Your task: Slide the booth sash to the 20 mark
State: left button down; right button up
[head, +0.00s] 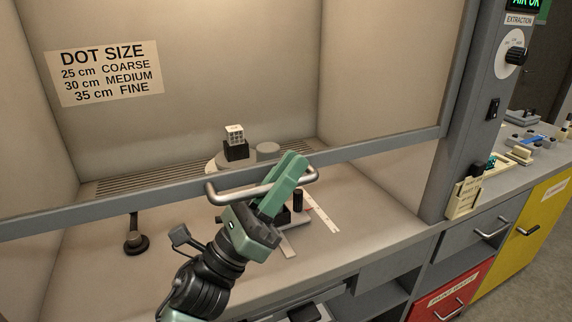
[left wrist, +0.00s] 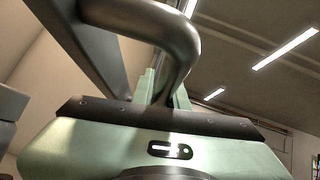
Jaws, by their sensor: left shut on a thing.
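The booth sash (head: 395,142) is a glass pane with a grey bottom rail that crosses the booth front at a slant. Its silver bar handle (head: 225,196) sticks out from the rail. My left gripper (head: 292,172), with green fingers, is shut on the handle. In the left wrist view the curved handle (left wrist: 150,22) passes between the fingers (left wrist: 165,90). A white scale strip (head: 322,212) lies on the booth floor behind the gripper; its marks are too small to read. I cannot see the 20 mark. My right gripper is not in view.
Inside the booth a white lattice cube (head: 235,134) sits on a black block, near a grey round piece (head: 268,151). A sign (head: 105,73) lists dot sizes. A control post (head: 490,110) with a knob stands at right, above drawers (head: 475,238).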

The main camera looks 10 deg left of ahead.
aim_at(287, 27)
pick_arm(q)
jog(key=c, duration=1.7)
grip_release()
notch_tip(287, 27, up, 20)
jog(key=p, duration=0.5)
jog(key=shift+a+f, duration=0.1)
jog(key=shift+f, duration=0.05)
